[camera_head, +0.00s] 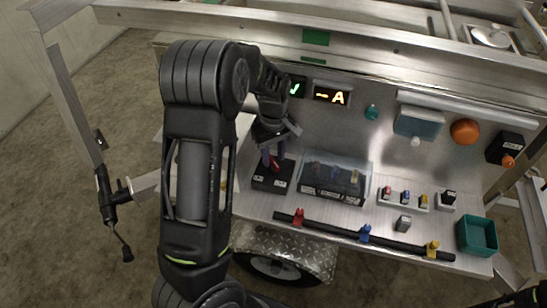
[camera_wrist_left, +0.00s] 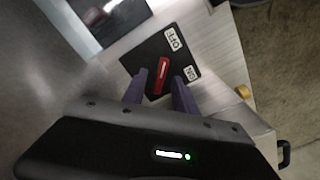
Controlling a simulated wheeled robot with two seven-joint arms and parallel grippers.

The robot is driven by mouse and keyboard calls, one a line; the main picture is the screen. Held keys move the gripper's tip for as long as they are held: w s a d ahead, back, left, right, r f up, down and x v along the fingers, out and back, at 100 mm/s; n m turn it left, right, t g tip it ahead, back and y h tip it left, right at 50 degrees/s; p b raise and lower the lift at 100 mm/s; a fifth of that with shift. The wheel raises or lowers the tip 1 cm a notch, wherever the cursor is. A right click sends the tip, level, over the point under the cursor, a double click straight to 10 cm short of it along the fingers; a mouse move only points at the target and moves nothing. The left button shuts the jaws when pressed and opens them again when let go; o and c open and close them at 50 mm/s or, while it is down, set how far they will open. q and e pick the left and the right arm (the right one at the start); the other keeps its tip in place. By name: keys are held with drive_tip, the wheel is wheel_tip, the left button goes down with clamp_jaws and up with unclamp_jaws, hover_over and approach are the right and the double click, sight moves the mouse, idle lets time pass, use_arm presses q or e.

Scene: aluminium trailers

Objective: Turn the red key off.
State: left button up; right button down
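The red key (camera_wrist_left: 162,75) sits on a black switch block with white OFF and ON labels (camera_wrist_left: 160,58). In the wrist view the key's long side runs between my two purple fingers, slightly tilted. In the head view the block (camera_head: 272,182) stands on the left of the metal shelf, and a bit of red shows at my fingertips. My left gripper (camera_wrist_left: 159,80) is open, reaching down over the block with one finger on each side of the key. A gap shows beside the key; whether either finger touches it I cannot tell.
A clear-lidded box (camera_head: 335,182) stands right of the block. A black bar (camera_head: 340,232) with coloured clips lies in front. Small coloured switches, a teal bin (camera_head: 477,236) and an orange knob (camera_head: 464,131) are farther right. Lit displays (camera_head: 331,96) are on the back panel.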

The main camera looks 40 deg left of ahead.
sight(274, 161)
use_arm(q)
wheel_tip(274, 161, up, 6)
drive_tip(key=shift+r, duration=0.2)
idle(0.6)
